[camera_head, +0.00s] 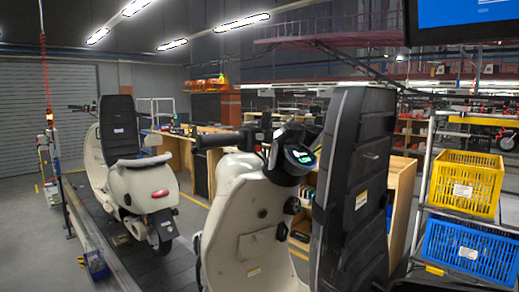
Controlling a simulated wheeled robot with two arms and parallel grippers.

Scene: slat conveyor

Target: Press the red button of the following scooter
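A cream scooter (245,225) stands close in front, with its front shield and black handlebar in view. Its left handlebar grip (218,140) points left. A round display (299,156) glows green on the handlebar. A small red part (273,155) shows beside the display; I cannot tell whether it is the button. A tall black panel with ridges (352,190), like an upright seat, stands to the right and hides part of the handlebar's right side. A second cream scooter (150,188) stands farther back at left, with a red tail light. Neither gripper is in view.
The slat conveyor (168,268) runs under the scooters, with a metal rail (95,240) along its left. A rack at right holds a yellow crate (467,182) and a blue crate (470,250). Wooden shelving (402,190) stands behind the black panel.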

